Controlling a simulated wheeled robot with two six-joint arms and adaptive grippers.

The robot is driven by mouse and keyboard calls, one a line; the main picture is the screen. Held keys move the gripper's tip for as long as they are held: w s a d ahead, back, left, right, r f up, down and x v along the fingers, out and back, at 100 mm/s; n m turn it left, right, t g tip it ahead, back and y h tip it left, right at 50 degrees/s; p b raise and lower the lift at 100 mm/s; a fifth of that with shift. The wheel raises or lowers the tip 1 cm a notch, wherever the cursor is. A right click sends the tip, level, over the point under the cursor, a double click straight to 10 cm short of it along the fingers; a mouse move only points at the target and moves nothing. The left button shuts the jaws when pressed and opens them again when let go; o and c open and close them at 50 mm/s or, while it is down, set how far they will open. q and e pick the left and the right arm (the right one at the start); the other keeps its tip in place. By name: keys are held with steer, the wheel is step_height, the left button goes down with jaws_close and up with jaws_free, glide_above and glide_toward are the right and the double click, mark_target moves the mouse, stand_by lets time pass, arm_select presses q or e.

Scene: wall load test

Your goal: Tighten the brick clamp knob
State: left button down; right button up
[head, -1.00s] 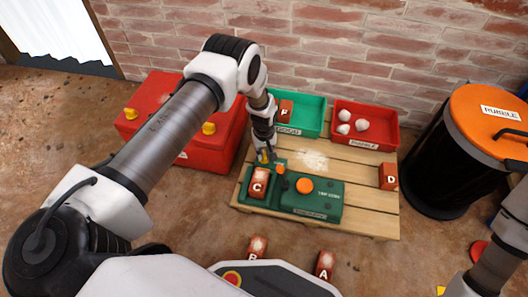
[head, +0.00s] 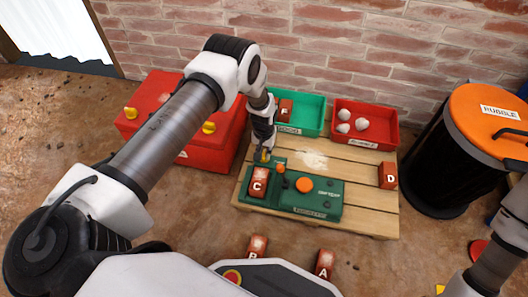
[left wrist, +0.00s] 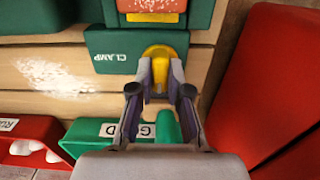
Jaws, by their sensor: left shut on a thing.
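The green test machine (head: 325,206) lies on the wooden pallet. Red brick C (head: 258,182) sits in its left end, and the brick's edge also shows at the top of the left wrist view (left wrist: 150,5). The yellow clamp knob (left wrist: 157,58) stands beside the plate marked CLAMP (left wrist: 112,56). My left gripper (head: 263,156) reaches down at the machine's back left. In the left wrist view its fingers (left wrist: 160,88) are shut on the yellow knob, one on each side. My right gripper is out of view; only part of the right arm shows at the lower right.
A green bin (head: 309,116) with brick F (head: 285,112) and a red bin (head: 381,141) with white rubble stand behind the machine. Brick D (head: 388,175) lies at the pallet's right. A red case (head: 165,135) stands left, a black rubble drum (head: 440,165) right.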

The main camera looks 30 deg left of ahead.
mark_target(264, 153)
arm_select(q)
steer(key=c, duration=1.1)
jaws_free()
step_height(264, 153, up, 12)
